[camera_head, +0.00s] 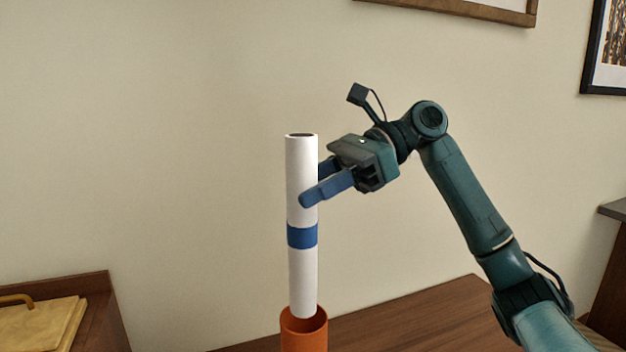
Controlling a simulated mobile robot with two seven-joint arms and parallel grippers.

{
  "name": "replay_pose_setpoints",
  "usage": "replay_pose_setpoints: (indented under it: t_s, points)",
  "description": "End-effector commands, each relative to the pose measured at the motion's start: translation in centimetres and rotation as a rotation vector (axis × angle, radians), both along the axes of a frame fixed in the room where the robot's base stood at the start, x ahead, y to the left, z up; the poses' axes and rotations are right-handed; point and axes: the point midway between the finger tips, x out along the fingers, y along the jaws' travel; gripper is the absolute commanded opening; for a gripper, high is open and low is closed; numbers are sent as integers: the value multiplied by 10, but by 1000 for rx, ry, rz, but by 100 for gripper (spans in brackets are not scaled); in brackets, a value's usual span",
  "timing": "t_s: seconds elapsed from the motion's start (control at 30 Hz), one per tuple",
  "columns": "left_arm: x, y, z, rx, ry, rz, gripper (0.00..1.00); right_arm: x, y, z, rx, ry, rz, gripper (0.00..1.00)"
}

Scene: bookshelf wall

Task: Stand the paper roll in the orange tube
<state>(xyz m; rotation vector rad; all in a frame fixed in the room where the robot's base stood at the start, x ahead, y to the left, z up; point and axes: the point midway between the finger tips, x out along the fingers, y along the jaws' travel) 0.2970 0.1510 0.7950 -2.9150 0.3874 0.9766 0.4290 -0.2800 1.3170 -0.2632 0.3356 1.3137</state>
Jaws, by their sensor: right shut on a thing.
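The paper roll (302,275) is a long white cylinder with a blue band around its middle and a dark hole at its top end. It stands nearly upright. My right gripper (309,186) is shut on the paper roll above the blue band, reaching in from the right. The orange tube (304,338) is at the bottom of the view, its open mouth facing up. The roll's lower end is at the tube's mouth, overlapping the rim; I cannot tell how deep it is inside. The tube's lower part is cut off by the picture edge. My left gripper is not in view.
A brown wooden surface (420,318) lies behind and right of the tube. A wooden tray (95,287) with tan folders (42,322) is at lower left. A dark-topped cabinet (612,265) stands at the right edge. The wall around the roll is clear.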

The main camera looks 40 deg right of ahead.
Motion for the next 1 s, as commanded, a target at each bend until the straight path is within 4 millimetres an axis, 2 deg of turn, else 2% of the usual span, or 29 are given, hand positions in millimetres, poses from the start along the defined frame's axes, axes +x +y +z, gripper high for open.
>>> replay_pose_setpoints:
  t_s: [0.27, 1.0]
  points:
    - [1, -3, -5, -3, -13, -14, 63, 0, 0, -19, -1, 0, 0, 13]
    - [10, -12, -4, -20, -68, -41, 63, 0, 0, -62, -1, 0, 0, 13]
